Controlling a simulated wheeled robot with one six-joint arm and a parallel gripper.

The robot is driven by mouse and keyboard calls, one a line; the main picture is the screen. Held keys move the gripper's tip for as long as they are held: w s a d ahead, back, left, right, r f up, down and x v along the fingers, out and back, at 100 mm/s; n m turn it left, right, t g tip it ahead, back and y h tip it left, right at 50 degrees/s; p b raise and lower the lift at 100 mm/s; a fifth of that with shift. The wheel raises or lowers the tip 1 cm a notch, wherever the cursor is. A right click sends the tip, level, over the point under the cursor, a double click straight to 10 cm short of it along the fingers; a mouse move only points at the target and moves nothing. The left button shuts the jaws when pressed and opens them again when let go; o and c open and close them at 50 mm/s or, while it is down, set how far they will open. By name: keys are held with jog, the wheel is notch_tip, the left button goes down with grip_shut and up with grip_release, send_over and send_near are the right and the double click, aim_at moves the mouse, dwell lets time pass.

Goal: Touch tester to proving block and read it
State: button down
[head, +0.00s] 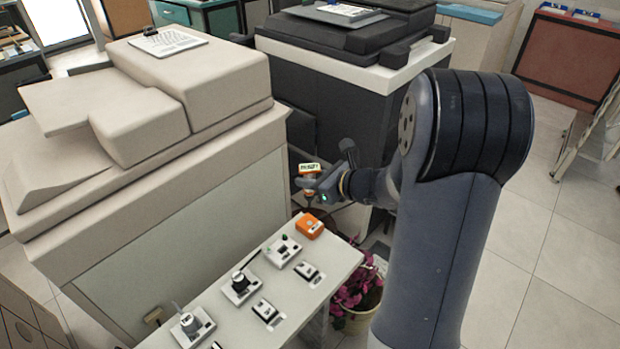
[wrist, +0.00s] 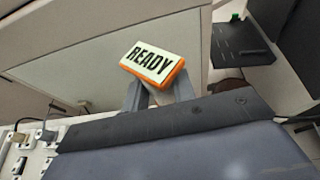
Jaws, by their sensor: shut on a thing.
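The tester (head: 309,168) is a small orange device with a pale screen, held up near the far end of a narrow white bench. In the wrist view its screen (wrist: 153,62) reads READY. My gripper (head: 313,186) is shut on the tester; its grey fingers (wrist: 158,96) show below the screen in the wrist view. The likely proving block, an orange block (head: 309,226) with a pale label, sits on the far end of the bench. The tester is above it in the picture, apparently apart from it. The tester's lower end is partly hidden by my gripper.
The bench (head: 338,255) also carries several small devices, such as a black-topped one (head: 240,287). A beige copier (head: 190,220) stands left of it and a dark copier (head: 330,70) behind. Pink flowers (head: 352,290) stand beside the bench.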

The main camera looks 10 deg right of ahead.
aim_at(310, 198)
jog(key=shift+f+b, duration=3.15)
jog(key=shift+f, duration=0.15)
jog(key=shift+f, duration=0.2)
jog(key=shift+r+p, duration=2.2)
jog(key=shift+r, duration=0.9)
